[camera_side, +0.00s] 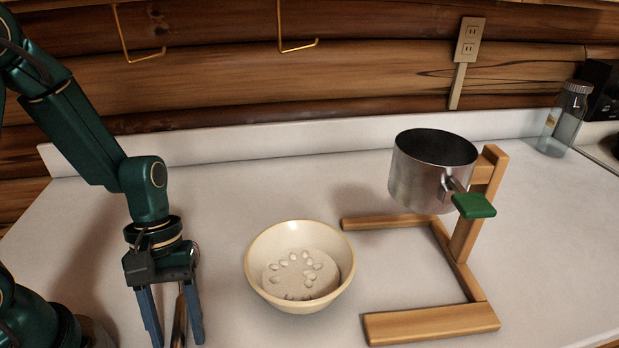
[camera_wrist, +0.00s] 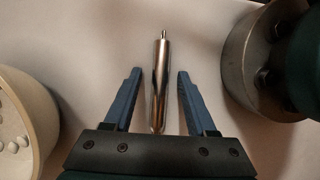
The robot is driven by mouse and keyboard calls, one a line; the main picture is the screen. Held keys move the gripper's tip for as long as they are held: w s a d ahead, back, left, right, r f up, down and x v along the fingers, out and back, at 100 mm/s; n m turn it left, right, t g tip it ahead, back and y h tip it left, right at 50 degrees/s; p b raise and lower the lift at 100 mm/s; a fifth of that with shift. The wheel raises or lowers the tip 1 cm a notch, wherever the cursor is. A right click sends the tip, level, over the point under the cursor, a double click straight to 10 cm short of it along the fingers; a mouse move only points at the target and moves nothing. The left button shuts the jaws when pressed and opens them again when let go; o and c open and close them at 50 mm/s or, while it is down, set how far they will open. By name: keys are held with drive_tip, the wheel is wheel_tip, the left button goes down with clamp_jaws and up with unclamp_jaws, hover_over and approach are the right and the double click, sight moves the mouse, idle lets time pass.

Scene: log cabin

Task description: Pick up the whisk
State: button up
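The whisk (camera_wrist: 161,75) shows in the wrist view as a shiny metal handle with a small tip at its far end. In the side view only a part of it (camera_side: 180,322) shows low between my fingers, and its lower end is out of frame. My gripper (camera_wrist: 155,78) is open, with one blue finger on each side of the handle and a clear gap on both sides. In the side view my gripper (camera_side: 177,338) points down at the left of the counter. The whisk's wire end is hidden in both views.
A cream bowl (camera_side: 258,277) with white pebble-like pieces stands right of my gripper. A glass jar (camera_side: 563,125) is at the far right. Counter (camera_side: 225,195) behind the bowl is free.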

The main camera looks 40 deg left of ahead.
clamp_jaws()
drive_tip(key=shift+r, duration=0.15)
